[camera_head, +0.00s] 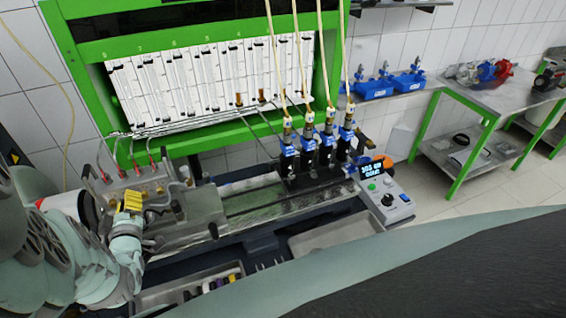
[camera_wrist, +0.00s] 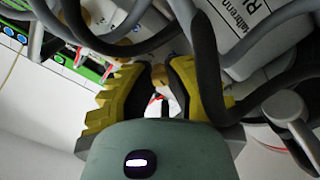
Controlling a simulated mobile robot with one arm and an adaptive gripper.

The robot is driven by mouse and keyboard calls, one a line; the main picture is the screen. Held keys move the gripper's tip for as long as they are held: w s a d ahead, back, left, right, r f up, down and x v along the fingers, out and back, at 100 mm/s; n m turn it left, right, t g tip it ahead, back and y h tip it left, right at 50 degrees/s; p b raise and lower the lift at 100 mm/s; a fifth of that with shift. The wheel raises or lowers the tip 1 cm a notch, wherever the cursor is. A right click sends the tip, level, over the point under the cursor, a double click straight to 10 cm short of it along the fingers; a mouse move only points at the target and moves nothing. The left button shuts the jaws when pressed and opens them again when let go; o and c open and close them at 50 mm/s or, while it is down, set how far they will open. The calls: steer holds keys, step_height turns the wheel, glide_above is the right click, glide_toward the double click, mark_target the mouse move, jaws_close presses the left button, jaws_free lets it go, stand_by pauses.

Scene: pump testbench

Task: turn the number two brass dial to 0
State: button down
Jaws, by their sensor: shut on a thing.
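My gripper (camera_head: 131,201) with its yellow fingers is at the left end of the bench, at the grey block (camera_head: 152,184) that carries small brass fittings. In the wrist view, my gripper (camera_wrist: 160,80) is shut on a small brass dial (camera_wrist: 158,74), which shows only in part between the fingertips. The fingers and dark hoses hide most of the dial, so its number and setting cannot be read. In the head view, a brass fitting (camera_head: 160,189) shows just right of my fingers.
Dark hoses (camera_wrist: 205,60) pass close around my fingers. Red-tipped lines (camera_head: 122,172) rise behind the block. Blue pump units (camera_head: 308,142) and a control box (camera_head: 385,198) stand to the right. A tool tray (camera_head: 170,297) lies below.

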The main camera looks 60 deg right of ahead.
steer(key=c, duration=0.9)
jaws_free()
steer(key=shift+s, duration=0.15)
steer(key=shift+v, duration=5.8)
steer(key=shift+a, duration=0.1)
steer(key=shift+c, duration=0.2)
